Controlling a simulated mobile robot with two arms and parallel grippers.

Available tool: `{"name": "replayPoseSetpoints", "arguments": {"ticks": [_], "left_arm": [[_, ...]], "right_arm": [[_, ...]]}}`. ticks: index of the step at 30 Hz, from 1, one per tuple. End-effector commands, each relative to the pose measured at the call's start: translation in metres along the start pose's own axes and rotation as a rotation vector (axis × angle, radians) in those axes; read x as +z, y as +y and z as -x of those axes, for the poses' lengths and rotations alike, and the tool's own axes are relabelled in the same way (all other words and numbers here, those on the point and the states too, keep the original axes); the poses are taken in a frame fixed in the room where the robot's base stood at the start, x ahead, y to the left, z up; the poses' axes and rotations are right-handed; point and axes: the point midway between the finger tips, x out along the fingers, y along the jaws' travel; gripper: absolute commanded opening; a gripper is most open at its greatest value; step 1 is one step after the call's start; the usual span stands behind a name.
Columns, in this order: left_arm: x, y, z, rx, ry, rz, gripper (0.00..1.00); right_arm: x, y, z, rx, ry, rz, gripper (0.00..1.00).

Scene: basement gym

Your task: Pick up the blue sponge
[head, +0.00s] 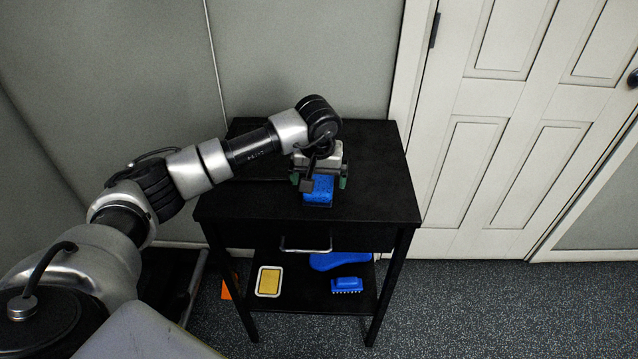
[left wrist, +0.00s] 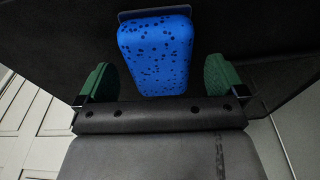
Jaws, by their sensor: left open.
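The blue sponge (head: 319,188) with dark spots is on top of the black side table (head: 375,195), near the middle of its tabletop. My left gripper (head: 319,183) is over it from above, with the fingers on either side of the sponge. In the left wrist view the sponge (left wrist: 155,55) lies between the two green finger pads of my left gripper (left wrist: 158,80), with a gap on each side. The gripper is open. A thin dark edge shows at the sponge's far end. My right gripper is not in view.
The table's lower shelf holds a yellow sponge-like item in a white tray (head: 259,281), a blue brush (head: 347,285) and another blue object (head: 338,260). An orange item (head: 230,286) is at the lower left. A white door (head: 500,130) stands right. The tabletop's right side is clear.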

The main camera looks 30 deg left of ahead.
Motion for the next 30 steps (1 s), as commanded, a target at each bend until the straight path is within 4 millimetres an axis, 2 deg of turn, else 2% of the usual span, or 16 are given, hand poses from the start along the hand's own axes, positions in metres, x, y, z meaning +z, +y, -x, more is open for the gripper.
{"name": "replayPoseSetpoints", "arguments": {"ticks": [4, 12, 23, 30], "left_arm": [[0.0, 0.0, -0.017, 0.001, -0.001, 0.001, 0.99], [-0.001, 0.0, -0.02, 0.001, 0.0, 0.001, 0.99], [0.0, 0.0, -0.02, 0.001, 0.001, 0.001, 0.46], [-0.001, 0.0, -0.019, 0.001, 0.001, 0.001, 0.46]], "right_arm": [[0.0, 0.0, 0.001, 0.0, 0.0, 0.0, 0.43], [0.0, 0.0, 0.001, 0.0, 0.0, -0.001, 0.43], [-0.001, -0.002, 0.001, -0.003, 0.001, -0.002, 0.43], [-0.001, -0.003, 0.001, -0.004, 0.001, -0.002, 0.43]]}}
